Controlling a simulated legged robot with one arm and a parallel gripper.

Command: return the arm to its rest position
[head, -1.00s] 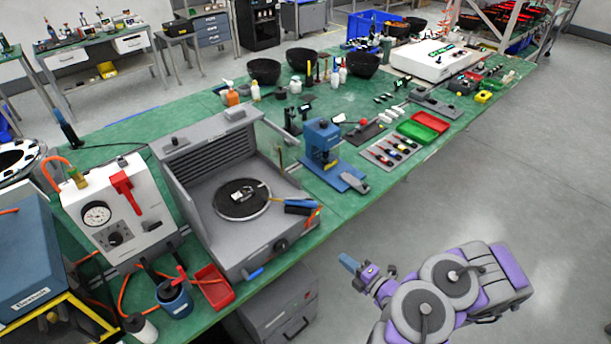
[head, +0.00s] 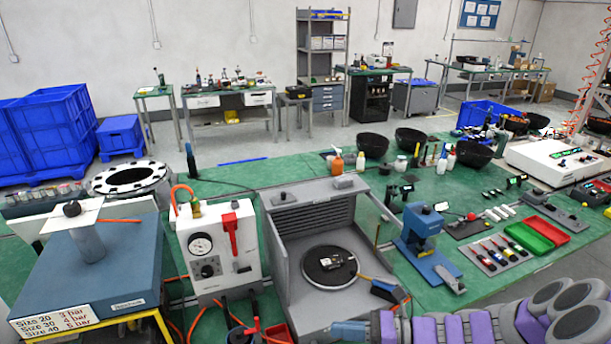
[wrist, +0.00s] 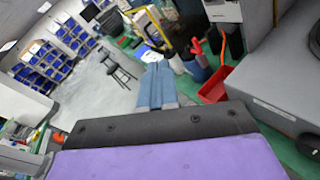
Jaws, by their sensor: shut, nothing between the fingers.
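My arm runs along the bottom right of the head view, folded low in front of the green bench. My gripper (head: 348,330) shows at the bottom edge of that view, pointing left, in front of the grey bench unit. In the wrist view my gripper (wrist: 156,86) has its two blue fingers side by side, closed together with nothing between them. It is in front of the bench edge and apart from the things on it.
The grey hooded unit with a round dark plate (head: 330,264), the white gauge box (head: 216,247) and a blue press (head: 420,232) stand on the bench (head: 440,212). A red tray (wrist: 216,84) lies near the gripper in the wrist view. Open floor shows left of the fingers.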

